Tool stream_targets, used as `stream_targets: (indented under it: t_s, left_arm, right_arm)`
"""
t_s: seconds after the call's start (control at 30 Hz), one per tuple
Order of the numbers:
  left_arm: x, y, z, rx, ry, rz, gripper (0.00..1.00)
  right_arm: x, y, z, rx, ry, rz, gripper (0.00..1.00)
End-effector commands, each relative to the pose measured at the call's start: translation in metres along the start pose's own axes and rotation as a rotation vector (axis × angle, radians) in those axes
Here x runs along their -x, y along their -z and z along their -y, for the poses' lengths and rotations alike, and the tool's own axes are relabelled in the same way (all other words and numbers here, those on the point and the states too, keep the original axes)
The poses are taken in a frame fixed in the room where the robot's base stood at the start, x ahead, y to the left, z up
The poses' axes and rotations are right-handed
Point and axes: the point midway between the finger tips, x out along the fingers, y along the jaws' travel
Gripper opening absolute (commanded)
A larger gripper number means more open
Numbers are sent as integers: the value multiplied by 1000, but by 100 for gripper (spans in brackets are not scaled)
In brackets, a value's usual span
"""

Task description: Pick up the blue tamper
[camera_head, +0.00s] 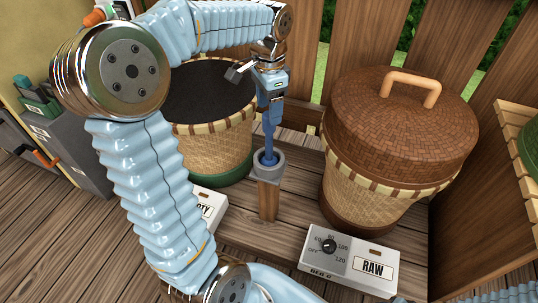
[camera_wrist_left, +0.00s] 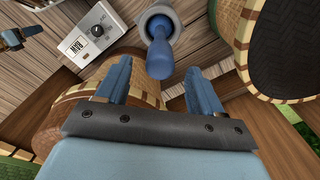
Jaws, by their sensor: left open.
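The blue tamper (camera_head: 269,140) stands upright in a grey round holder (camera_head: 256,168) on a wooden post, between the two baskets. In the left wrist view the tamper (camera_wrist_left: 159,57) lies just past the fingertips, in line with the gap between them. My left gripper (camera_head: 270,100) is above the tamper's upper end in the head view, its fingers partly overlapping it. In the left wrist view my left gripper (camera_wrist_left: 157,72) is open, with nothing held between the fingers. What looks like my right gripper (camera_wrist_left: 18,38) shows small at the wrist view's upper left edge; its jaws are unclear.
A lidded basket (camera_head: 385,180) stands to the right and an open basket of dark material (camera_head: 215,145) to the left. A dial box marked RAW (camera_head: 348,262) sits in front. Another box (camera_head: 210,206) is partly hidden by my left arm. A wooden fence stands behind.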

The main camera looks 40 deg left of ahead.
Motion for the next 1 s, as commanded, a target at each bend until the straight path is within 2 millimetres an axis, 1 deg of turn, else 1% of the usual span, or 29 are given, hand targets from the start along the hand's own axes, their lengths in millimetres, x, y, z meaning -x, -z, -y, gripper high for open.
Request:
stream_targets:
  t_s: [0.17,0.3,0.4,0.5,0.7,0.97,1.0]
  left_arm:
    - [-17,0,0,1,-2,2,67]
    - [-42,0,0,1,-2,2,67]
    - [-54,0,0,1,-1,1,67]
    - [-59,0,0,2,-1,1,67]
    - [-59,0,0,2,0,0,67]
    - [-58,0,0,1,-1,0,27]
    - [-58,0,0,1,-1,0,21]
  right_arm:
    - [-4,0,-2,-1,0,-1,43]
    - [-10,0,-3,0,1,1,43]
    - [-11,0,-4,0,1,2,43]
    - [-12,-1,-4,0,2,2,43]
    - [-11,-1,-3,0,2,2,43]
    - [-11,-1,-3,0,2,2,43]
    - [-11,-1,-3,0,2,2,43]
